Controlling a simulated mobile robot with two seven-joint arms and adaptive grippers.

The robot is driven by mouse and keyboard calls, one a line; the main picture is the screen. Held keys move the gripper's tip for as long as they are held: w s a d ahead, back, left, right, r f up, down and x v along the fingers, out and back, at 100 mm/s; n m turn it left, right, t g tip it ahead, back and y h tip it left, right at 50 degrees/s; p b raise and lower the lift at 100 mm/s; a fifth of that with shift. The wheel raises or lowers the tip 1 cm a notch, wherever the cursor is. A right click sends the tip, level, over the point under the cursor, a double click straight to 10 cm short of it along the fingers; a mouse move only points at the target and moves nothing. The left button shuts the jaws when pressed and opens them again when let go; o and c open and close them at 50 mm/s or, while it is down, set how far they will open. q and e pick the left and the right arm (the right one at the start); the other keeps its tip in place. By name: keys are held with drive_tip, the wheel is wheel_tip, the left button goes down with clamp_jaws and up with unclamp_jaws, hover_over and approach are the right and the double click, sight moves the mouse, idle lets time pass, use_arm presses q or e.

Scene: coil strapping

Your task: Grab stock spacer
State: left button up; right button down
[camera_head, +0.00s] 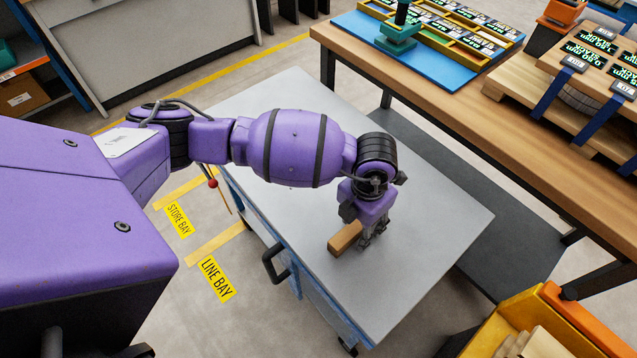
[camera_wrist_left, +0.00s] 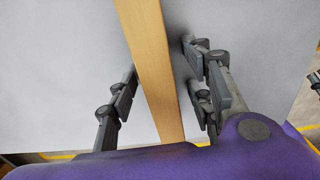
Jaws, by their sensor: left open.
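The stock spacer, a light-brown wooden bar (camera_head: 345,237), lies on the grey top of the cart (camera_head: 432,222). My left gripper (camera_head: 370,238) points down at the cart top, right at the spacer's end. In the left wrist view the spacer (camera_wrist_left: 148,52) runs lengthwise between the spread fingers of my left gripper (camera_wrist_left: 160,72). The left fingers are very close to its left side; a small gap shows on the right. Whether they touch it I cannot tell. The jaws are open. My right gripper is out of view.
A wooden workbench (camera_head: 470,125) stands behind the cart, with a blue board (camera_head: 380,37) and strapped stock on it. A yellow-orange bin (camera_head: 560,318) with wooden pieces is at lower right. The cart handle (camera_head: 272,265) sticks out at its left. Much of the cart top is clear.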

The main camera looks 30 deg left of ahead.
use_arm(q)
drive_tip(key=shift+w+r, duration=0.1)
drive_tip(key=shift+w, duration=0.05)
drive_tip(key=shift+c, duration=0.4)
drive_tip(key=c, duration=1.1)
clamp_jaws()
drive_tip(key=shift+r, duration=0.15)
